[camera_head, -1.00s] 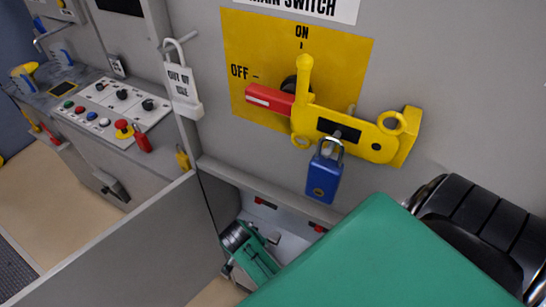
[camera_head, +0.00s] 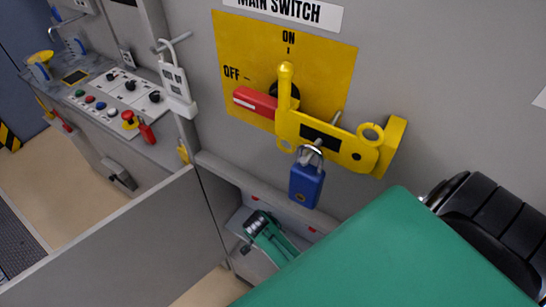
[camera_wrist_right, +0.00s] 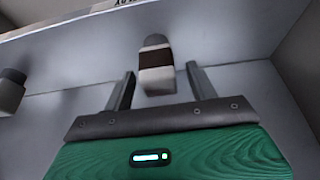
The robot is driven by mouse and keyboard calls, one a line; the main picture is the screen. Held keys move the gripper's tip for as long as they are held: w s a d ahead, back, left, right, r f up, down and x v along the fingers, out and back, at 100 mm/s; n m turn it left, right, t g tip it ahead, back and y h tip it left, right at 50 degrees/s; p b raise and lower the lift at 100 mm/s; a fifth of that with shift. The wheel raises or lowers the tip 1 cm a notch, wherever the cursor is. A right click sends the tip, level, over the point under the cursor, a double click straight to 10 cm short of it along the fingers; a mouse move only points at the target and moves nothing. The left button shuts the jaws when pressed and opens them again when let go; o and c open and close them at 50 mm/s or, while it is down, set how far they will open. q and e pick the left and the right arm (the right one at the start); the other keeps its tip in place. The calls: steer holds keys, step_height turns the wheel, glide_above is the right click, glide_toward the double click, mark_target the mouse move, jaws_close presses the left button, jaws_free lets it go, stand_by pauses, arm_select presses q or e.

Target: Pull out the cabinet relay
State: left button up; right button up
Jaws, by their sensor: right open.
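A grey block with a dark brown band, apparently the relay (camera_wrist_right: 156,78), stands out from the wall in the right wrist view. My right gripper (camera_wrist_right: 160,74) is open, with one dark finger on each side of the block's lower end. Gaps show on both sides, so the fingers look apart from it. In the head view my green right wrist (camera_head: 268,238) is inside the low open cabinet (camera_head: 240,262). Its fingers and the relay cannot be made out there. My left gripper is not in view.
A second grey block (camera_wrist_right: 11,90) is at the left edge of the wrist view. Above the cabinet are a yellow switch handle (camera_head: 335,142) and hanging blue padlock (camera_head: 307,186). The grey cabinet door (camera_head: 120,245) stands open at left. A control panel (camera_head: 115,98) is beyond.

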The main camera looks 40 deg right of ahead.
steer(key=shift+x, duration=0.8)
steer(key=shift+d+f, duration=0.1)
steer(key=c, duration=1)
steer(key=o, duration=0.3)
steer(key=shift+c, duration=0.9)
arm_select(q)
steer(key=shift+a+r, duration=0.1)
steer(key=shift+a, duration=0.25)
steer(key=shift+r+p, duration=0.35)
steer(key=shift+p, duration=0.05)
arm_select(e)
steer(key=shift+r, duration=0.35)
